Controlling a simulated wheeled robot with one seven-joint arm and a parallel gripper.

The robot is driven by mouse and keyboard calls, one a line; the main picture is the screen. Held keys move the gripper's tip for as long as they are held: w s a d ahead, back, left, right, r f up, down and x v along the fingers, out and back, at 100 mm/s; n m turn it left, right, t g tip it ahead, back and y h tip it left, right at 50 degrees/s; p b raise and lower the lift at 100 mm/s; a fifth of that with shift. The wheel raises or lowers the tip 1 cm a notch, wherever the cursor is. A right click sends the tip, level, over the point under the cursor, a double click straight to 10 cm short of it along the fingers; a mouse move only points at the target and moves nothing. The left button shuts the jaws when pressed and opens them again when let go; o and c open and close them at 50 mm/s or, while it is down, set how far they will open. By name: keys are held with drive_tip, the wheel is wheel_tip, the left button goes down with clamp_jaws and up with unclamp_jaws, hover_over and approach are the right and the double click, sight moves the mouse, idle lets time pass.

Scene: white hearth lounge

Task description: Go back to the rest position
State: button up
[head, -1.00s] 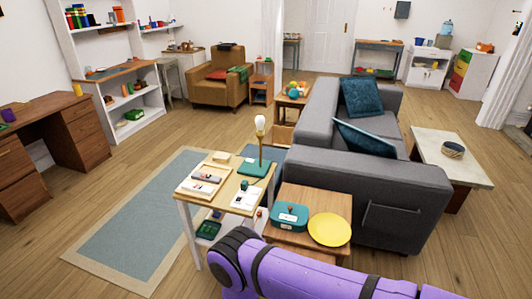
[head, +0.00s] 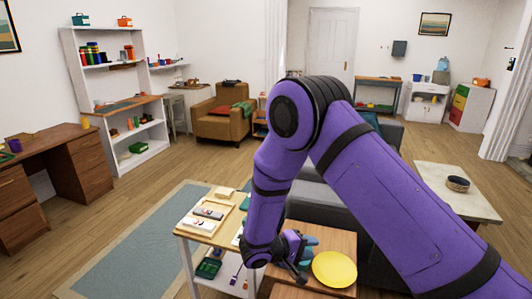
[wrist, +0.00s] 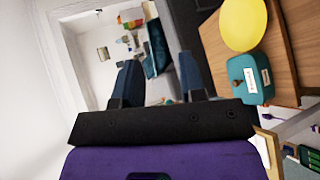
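My gripper (head: 298,258) is at the lower middle of the head view, in front of the wooden side table (head: 340,238). In the wrist view my gripper (wrist: 160,72) has its two dark fingers well apart. Only the distant room shows between them, so it is open and empty. My purple arm is raised and bent, with the elbow high in the head view and the forearm hanging down.
A yellow plate (head: 334,269) lies on the side table, and a teal box (wrist: 250,78) is beside it. The light wooden table (head: 192,229) holds trays. The grey sofa (head: 313,200) is partly hidden behind my arm. Open floor and a rug (head: 130,240) lie left.

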drive_tip(key=s+d+r+m+g+y, duration=0.3)
drive_tip(key=d+r, duration=0.4)
drive_tip(key=r, duration=0.6)
drive_tip(key=s+d+r+m+g+y, duration=0.2)
drive_tip(key=s+d+r, duration=0.35)
drive_tip(key=r, duration=0.75)
drive_tip(key=s+d+r+t+y, duration=0.2)
drive_tip(key=s+r+y, duration=0.2)
drive_tip(key=s, duration=0.6)
drive_tip(key=s+d+r+t+y, duration=0.3)
drive_tip(key=s+r+y, duration=0.1)
drive_tip(key=s+r, duration=0.4)
drive_tip(key=shift+s+d+r+m, duration=0.15)
drive_tip(key=shift+s+r+m, duration=0.2)
drive_tip(key=shift+s, duration=0.8)
